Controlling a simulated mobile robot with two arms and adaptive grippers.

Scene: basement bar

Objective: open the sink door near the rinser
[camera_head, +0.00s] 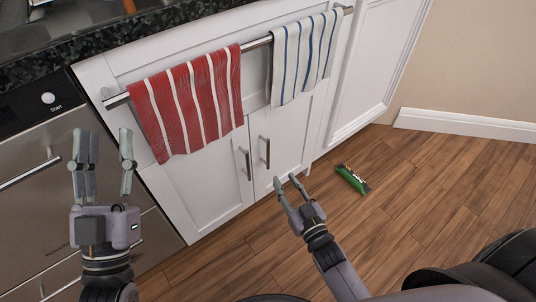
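A white sink cabinet has two doors below a towel bar, the left door (206,193) and the right door (290,143), both closed. The left door's metal handle (246,164) and the right door's metal handle (265,152) stand upright side by side near the centre seam. My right gripper (291,181) is open and empty, just below and right of the right handle, apart from it in the picture. My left gripper (103,135) is open and empty, pointing up in front of the dishwasher at the left. No rinser can be made out.
A red striped towel (194,103) and a blue-striped white towel (305,57) hang on the metal bar (257,43) over the doors. A dishwasher (35,170) stands at the left. A green packet (353,179) lies on the wooden floor, which is otherwise mostly clear.

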